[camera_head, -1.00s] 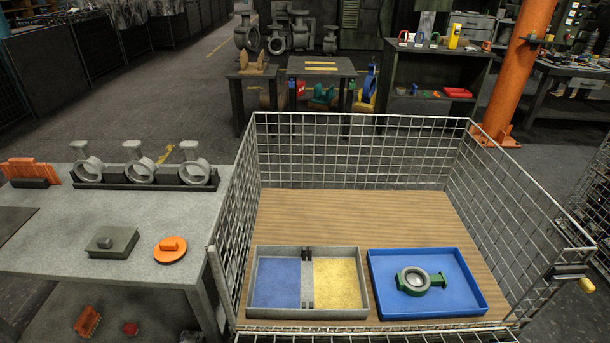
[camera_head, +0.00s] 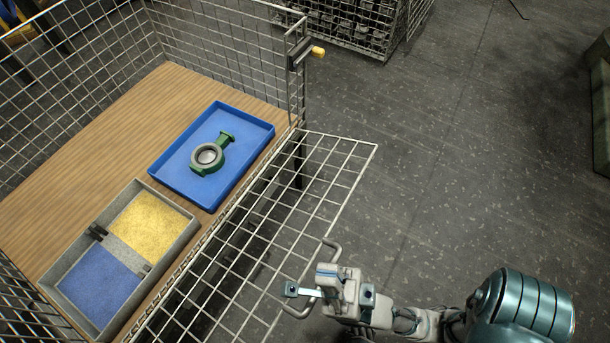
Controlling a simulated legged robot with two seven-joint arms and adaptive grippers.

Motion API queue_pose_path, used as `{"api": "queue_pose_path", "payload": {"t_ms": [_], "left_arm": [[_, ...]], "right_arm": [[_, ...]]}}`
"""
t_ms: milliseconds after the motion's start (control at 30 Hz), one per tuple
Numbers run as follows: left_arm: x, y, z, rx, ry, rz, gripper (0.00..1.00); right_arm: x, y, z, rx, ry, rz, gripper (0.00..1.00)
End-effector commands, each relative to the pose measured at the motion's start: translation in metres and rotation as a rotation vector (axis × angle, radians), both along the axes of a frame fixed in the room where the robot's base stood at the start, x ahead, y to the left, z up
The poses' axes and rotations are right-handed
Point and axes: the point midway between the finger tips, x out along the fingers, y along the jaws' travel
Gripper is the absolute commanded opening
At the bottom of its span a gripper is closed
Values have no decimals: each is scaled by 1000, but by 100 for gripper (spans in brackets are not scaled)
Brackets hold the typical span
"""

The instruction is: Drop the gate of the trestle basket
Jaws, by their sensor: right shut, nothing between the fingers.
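The trestle basket (camera_head: 222,40) is a wire-mesh crate with a wooden floor. Its gate (camera_head: 290,215) is a mesh panel along the front edge, swung outward from the basket; its exact angle is hard to tell. A bent wire handle (camera_head: 331,247) is on the gate's outer edge. My right gripper (camera_head: 308,290) is shut and empty at this handle, overlapping it in the picture; contact is unclear. A latch with a yellow knob (camera_head: 318,52) is on the front corner post. My left gripper is out of view.
Inside the basket, a blue tray (camera_head: 253,130) holds a green valve casting (camera_head: 209,156). Beside it is a grey divided tray (camera_head: 184,234) with yellow and blue compartments. Another mesh crate (camera_head: 350,25) stands behind.

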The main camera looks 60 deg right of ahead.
Motion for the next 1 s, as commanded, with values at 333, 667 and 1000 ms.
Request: {"api": "queue_pose_path", "payload": {"t_ms": [333,667,1000], "left_arm": [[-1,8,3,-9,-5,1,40],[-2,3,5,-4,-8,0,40],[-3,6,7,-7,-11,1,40]], "right_arm": [[85,61,35,-374,169,302,0],[163,138,-14,-904,789,456,0],[124,64,-99,-1769,1397,378,0]]}}
